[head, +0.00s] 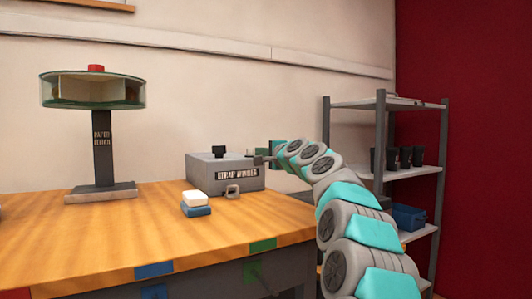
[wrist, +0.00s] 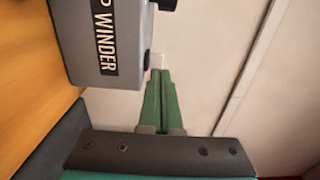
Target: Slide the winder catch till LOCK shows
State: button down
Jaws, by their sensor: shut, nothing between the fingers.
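The strap winder is a grey box (head: 222,176) with a dark label on its front, standing at the back right of the table. It also shows in the wrist view (wrist: 108,42), turned sideways, with "WINDER" readable. A black knob (head: 219,151) stands on its top. My gripper (head: 259,156) is at the box's upper right end. Its green fingers (wrist: 159,75) are shut together and empty. No LOCK marking is readable.
White and blue blocks (head: 195,204) lie in front of the winder, near a small grey loop (head: 232,190). A metal shelf (head: 382,135) stands right.

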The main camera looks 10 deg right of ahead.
aim_at(251, 150)
jog(key=shift+x, duration=0.8)
jog(key=shift+w, duration=0.45)
jog(key=shift+p+x, duration=0.45)
jog(key=shift+x, duration=0.35)
jog(key=shift+w+a+r, duration=0.1)
jog(key=shift+a, duration=0.05)
